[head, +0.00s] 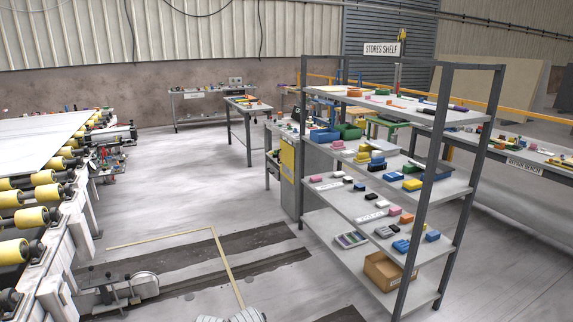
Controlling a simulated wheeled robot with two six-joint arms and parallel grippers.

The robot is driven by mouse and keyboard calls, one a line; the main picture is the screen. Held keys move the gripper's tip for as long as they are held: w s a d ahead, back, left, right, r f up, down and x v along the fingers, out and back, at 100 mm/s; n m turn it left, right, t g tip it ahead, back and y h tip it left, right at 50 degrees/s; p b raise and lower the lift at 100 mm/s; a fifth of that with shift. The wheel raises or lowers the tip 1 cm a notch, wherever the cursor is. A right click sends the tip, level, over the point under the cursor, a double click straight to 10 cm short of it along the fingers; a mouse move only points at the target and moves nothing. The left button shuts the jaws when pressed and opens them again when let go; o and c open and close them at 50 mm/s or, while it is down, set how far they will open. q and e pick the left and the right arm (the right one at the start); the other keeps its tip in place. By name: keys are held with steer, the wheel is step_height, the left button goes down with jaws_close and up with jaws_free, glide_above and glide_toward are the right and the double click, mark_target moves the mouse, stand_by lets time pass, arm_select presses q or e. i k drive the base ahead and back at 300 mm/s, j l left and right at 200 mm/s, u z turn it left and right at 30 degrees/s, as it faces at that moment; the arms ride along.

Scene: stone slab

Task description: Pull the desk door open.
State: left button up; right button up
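The desk (311,173) stands on the floor in the middle distance, left of the stores shelf. It has grey sides and a yellow panel (287,162) on its narrow front face. Which panel is its door is too small to tell, and so is whether the door is ajar. The shelf hides part of the desk's right side. Neither of my grippers can be made out in the head view. A pale grey piece shows at the bottom edge, but I cannot tell what it is.
The stores shelf (429,195) with loose items fills the right foreground. A roller line (32,217) runs along the left. A small table (247,104) stands behind the desk. Clear grey floor (195,190) lies left of the desk, with a yellow line and dark strips nearer me.

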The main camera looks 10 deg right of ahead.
mark_target(288, 152)
steer(key=i+z, duration=0.2)
steer(key=i, duration=4.45)
steer(key=i+z, duration=0.25)
steer(key=i, duration=0.3)
steer(key=i+z, duration=0.25)
steer(key=i, duration=0.3)
steer(key=i+j+z, duration=0.25)
steer(key=i, duration=0.3)
steer(key=i+j+z, duration=0.45)
steer(key=i+l, duration=0.05)
steer(key=l, duration=0.05)
